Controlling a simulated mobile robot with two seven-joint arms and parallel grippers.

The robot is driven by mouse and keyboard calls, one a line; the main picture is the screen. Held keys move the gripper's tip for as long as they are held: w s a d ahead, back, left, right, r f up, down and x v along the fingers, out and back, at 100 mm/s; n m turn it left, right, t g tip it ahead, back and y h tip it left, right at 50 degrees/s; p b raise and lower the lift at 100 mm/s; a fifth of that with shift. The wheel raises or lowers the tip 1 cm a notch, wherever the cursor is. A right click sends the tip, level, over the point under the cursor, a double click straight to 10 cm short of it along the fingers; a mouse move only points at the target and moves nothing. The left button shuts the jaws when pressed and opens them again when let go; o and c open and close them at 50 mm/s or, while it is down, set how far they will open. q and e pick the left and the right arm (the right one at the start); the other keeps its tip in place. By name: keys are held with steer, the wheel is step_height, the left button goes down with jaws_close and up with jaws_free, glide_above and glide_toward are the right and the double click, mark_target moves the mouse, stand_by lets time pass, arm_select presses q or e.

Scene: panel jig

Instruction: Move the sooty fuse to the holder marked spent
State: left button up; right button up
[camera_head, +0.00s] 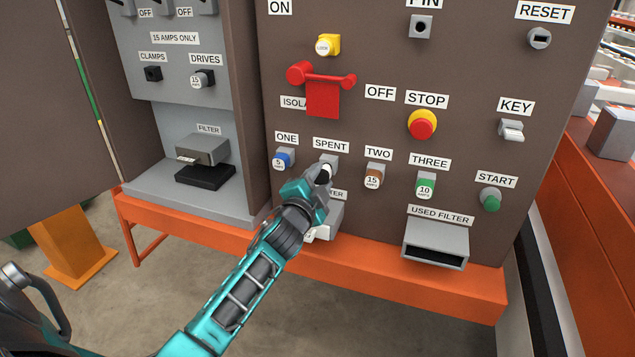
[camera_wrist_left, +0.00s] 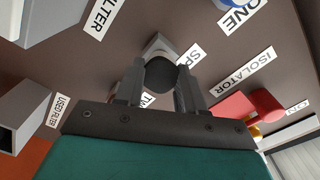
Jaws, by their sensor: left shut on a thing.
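The sooty fuse (camera_wrist_left: 160,74) is a dark round body between the fingers of my left gripper (camera_wrist_left: 158,88) in the left wrist view. My left gripper also shows in the head view (camera_head: 323,176), shut on the fuse at the front of the panel. The grey holder marked SPENT (camera_head: 329,160) is right at the fingertips, under its white label (camera_head: 331,145). In the left wrist view this holder (camera_wrist_left: 157,44) is directly behind the fuse, lined up with it. The gripper partly hides the holder, so I cannot tell how deep the fuse sits. My right gripper is not in view.
Holders ONE (camera_head: 283,158), TWO (camera_head: 374,175) and THREE (camera_head: 425,187) flank SPENT, with blue, brown and green fuses. A red isolator handle (camera_head: 322,95) juts out above. My arm partly covers a grey filter housing below. The CLAMPS holder (camera_head: 152,74) looks empty; DRIVES (camera_head: 203,79) holds a fuse.

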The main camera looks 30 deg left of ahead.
arm_select(q)
steer(key=shift+x, duration=1)
arm_select(e)
steer(key=shift+f, duration=0.25)
arm_select(q)
steer(key=o, duration=1.2)
steer(key=shift+o, duration=0.2)
arm_select(e)
steer(key=shift+d, duration=0.1)
arm_select(q)
steer(key=p+v, duration=0.2)
steer(key=v, duration=1.1)
arm_select(e)
steer(key=shift+s+d+r, duration=0.15)
steer(key=shift+d+r, duration=0.1)
steer(key=shift+r, duration=0.4)
arm_select(q)
steer(key=shift+f, duration=0.1)
